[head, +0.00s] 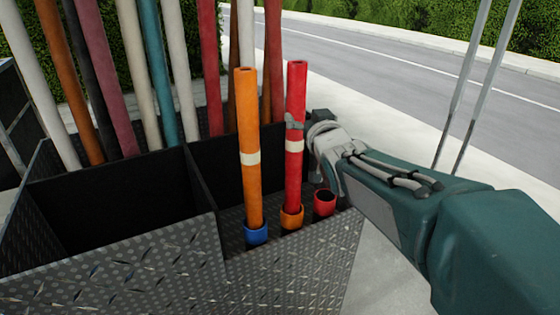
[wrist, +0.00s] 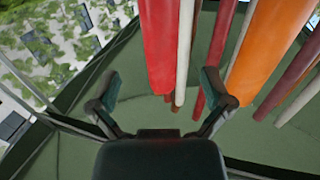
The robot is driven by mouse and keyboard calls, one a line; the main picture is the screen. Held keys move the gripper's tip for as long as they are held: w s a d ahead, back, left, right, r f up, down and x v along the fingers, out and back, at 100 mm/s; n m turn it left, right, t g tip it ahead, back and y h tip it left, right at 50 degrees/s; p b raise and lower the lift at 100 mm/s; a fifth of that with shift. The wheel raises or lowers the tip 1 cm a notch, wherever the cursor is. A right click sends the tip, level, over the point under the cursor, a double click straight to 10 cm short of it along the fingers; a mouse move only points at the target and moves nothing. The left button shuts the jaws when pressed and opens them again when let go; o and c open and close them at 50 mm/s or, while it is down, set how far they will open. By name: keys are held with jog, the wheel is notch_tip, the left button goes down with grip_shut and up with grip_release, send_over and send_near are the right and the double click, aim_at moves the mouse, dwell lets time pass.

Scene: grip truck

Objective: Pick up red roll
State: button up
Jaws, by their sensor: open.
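The red roll (head: 296,95) with a white band stands upright in an orange cup (head: 292,216) at the right end of the metal box. My gripper (head: 302,125) is at the roll's right side, a little above the white band, and one grey finger crosses in front of the roll. The wrist view shows the red roll (wrist: 158,40) between the two spread fingers of my gripper (wrist: 160,75), with gaps on both sides. The gripper is open and holds nothing. The far finger is hidden in the head view.
An orange roll (head: 250,125) stands in a blue cup (head: 256,234) just left of the red roll. An empty red cup (head: 325,202) is at the right. Several coloured tubes lean behind the black-walled metal box (head: 120,265). A road (head: 400,75) lies beyond.

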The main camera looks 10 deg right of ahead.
aim_at(299, 107)
jog(key=w, duration=0.3)
jog(key=shift+w+f, duration=0.1)
jog(key=shift+w, duration=0.2)
jog(key=w, duration=0.5)
jog(key=shift+a+f, duration=0.3)
jog(key=shift+a, duration=0.05)
jog(key=shift+d+r, duration=0.1)
jog(key=c, duration=1.4)
